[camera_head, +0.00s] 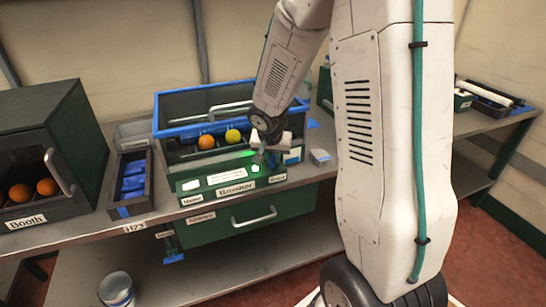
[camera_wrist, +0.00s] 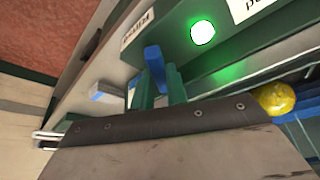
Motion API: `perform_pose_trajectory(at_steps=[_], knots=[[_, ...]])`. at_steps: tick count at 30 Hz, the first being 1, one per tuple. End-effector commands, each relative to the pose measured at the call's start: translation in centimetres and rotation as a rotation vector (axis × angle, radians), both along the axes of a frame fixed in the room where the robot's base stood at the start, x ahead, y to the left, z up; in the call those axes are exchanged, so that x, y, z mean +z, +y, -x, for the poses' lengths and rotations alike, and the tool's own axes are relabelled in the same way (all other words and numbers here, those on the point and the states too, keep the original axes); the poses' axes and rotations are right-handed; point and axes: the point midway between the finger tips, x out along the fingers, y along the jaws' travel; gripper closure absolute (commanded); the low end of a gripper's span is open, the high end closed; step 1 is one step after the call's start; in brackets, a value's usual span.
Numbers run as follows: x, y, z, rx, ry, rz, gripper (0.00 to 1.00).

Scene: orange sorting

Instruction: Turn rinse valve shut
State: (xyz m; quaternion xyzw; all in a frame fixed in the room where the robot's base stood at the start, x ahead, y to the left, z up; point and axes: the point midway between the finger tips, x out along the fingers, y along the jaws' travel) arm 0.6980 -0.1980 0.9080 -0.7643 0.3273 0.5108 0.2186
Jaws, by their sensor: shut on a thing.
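My gripper (camera_head: 264,158) is at the right part of the front panel of the green and blue rinse unit (camera_head: 232,186). In the wrist view my two green gripper fingers (camera_wrist: 160,82) are shut on a small blue handle (camera_wrist: 153,56), which looks like the rinse valve's handle. Its tip sticks out past the fingers; its base is hidden. A lit green lamp (camera_wrist: 203,33) glows on the panel beside it. In the head view my wrist and fingers hide the handle. I cannot tell the valve's exact angle.
An orange (camera_head: 206,141) and a yellow fruit (camera_head: 233,136) sit in the unit's trough. A dark booth (camera_head: 52,150) with oranges stands at the left, beside a tray of blue items (camera_head: 133,182). A drawer (camera_head: 245,220) is below. A small grey-blue block (camera_head: 320,157) lies to the right.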

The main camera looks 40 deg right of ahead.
Motion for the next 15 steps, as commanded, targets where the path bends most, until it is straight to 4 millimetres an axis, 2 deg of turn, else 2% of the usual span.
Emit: perform_pose_trajectory(at_steps=[8,9,10,15], knots=[[0.01,0.03,-0.01,0.000,-0.001,-0.001,1.00],[0.01,0.03,-0.01,0.000,-0.001,-0.001,0.74],[0.01,0.02,-0.01,0.000,-0.001,-0.001,0.66],[0.00,-0.01,0.01,0.000,-0.001,-0.001,0.64]])
